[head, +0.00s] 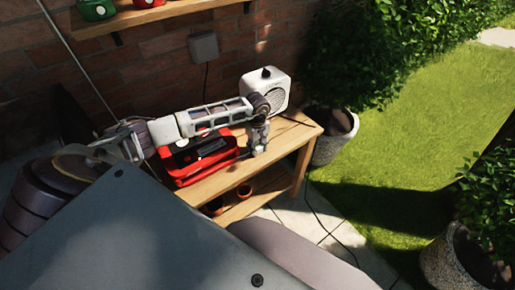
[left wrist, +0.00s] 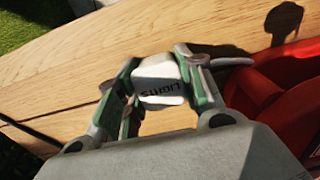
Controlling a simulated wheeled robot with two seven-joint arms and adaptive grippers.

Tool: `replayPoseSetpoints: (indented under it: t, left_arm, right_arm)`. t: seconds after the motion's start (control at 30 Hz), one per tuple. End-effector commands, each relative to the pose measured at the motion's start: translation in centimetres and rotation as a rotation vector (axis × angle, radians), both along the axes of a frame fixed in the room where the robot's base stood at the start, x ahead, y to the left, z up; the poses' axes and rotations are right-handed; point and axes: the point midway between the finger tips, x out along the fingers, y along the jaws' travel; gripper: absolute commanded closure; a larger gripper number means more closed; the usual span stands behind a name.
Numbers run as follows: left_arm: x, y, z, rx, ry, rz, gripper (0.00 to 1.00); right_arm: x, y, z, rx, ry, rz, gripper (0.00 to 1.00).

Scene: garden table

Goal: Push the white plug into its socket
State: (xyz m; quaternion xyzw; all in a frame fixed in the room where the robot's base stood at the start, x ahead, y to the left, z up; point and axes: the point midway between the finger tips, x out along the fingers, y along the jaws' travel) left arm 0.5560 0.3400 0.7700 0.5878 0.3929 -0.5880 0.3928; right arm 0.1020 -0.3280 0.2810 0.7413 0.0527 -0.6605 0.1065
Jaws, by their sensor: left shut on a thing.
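The white plug (left wrist: 158,84), a small white block with dark lettering, sits between the two fingers of my left gripper (left wrist: 155,68) in the left wrist view. The gripper is shut on it. In the head view my left gripper (head: 258,146) points down over the right part of the wooden table, in front of the white speaker; the plug is too small to make out there. A grey box (head: 204,46) with a dark cord below it is on the brick wall; I cannot tell if it is the socket. My right gripper is not in view.
A red toolbox (head: 181,181) stands on the wooden table (head: 292,134), left of my gripper and under my forearm. The white speaker (head: 264,90) stands behind. Small pots (head: 244,191) are on the lower shelf. A potted bush (head: 333,148) is right of the table.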

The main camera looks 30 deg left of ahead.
Motion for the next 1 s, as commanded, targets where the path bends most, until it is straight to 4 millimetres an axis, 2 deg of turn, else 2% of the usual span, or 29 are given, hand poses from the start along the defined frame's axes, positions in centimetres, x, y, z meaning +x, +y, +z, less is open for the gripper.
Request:
replayPoseSetpoints:
  t: [0.27,0.47,1.0]
  left_arm:
    - [0.0,0.0,0.1,0.0,-0.001,0.0,0.84]
    - [0.1,0.0,1.0,0.0,-0.001,0.0,0.84]
    - [0.1,0.0,8.2,0.0,-0.003,0.0,0.84]
  right_arm:
    - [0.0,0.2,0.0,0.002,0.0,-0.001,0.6]
    - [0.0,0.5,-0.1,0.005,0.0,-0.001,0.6]
    - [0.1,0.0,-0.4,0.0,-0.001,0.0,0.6]
